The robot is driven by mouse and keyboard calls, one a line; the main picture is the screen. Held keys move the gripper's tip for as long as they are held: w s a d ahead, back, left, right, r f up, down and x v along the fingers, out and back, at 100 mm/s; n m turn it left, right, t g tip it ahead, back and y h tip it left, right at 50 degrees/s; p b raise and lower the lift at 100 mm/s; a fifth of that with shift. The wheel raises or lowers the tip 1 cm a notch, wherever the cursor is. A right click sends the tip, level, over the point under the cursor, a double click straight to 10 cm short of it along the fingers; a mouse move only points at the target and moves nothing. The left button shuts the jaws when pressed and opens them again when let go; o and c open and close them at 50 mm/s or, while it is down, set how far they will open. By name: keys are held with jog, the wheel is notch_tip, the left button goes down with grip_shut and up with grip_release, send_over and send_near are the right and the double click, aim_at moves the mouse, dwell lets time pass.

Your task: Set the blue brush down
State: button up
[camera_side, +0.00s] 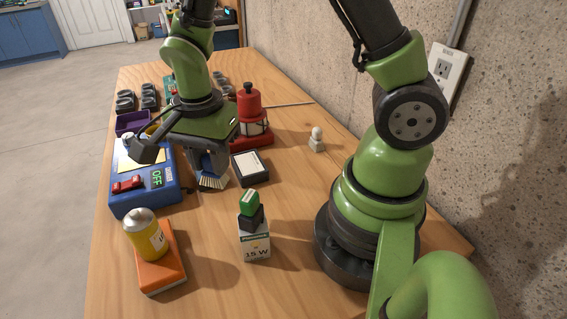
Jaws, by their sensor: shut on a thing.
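My gripper (203,165) points down over the middle of the wooden table. It is shut on the blue brush (213,172), whose pale bristles face down. The brush is between the blue box with the OFF display (157,198) and a small dark box with a white top (250,167). The bristles are at or just above the table; I cannot tell whether they touch it. The upper part of the brush and most of the fingers are hidden by the gripper body.
A yellow can (146,236) stands on an orange block (165,272) at the front left. A white 15 W box (255,242) carries a green-and-black piece (250,207). A red lantern-like thing (249,115) stands behind. The table between the brush and the white box is clear.

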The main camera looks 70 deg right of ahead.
jog(key=s+d+m, duration=0.2)
jog(key=d+m, duration=0.3)
jog(key=d, duration=0.5)
jog(key=s+d+m, duration=0.2)
jog(key=d+m, duration=0.3)
jog(key=d, duration=0.5)
jog(key=shift+s+d+f, duration=0.1)
jog(key=shift+s+f, duration=0.1)
jog(key=shift+f, duration=2.25)
jog(key=shift+s+d+f, duration=0.1)
jog(key=shift+s+f, duration=0.05)
jog(key=shift+f, duration=2.3)
jog(key=shift+a+f, duration=0.1)
jog(key=shift+f, duration=0.1)
jog(key=o, duration=0.9)
jog(key=shift+o, duration=0.2)
jog(key=shift+r, duration=0.1)
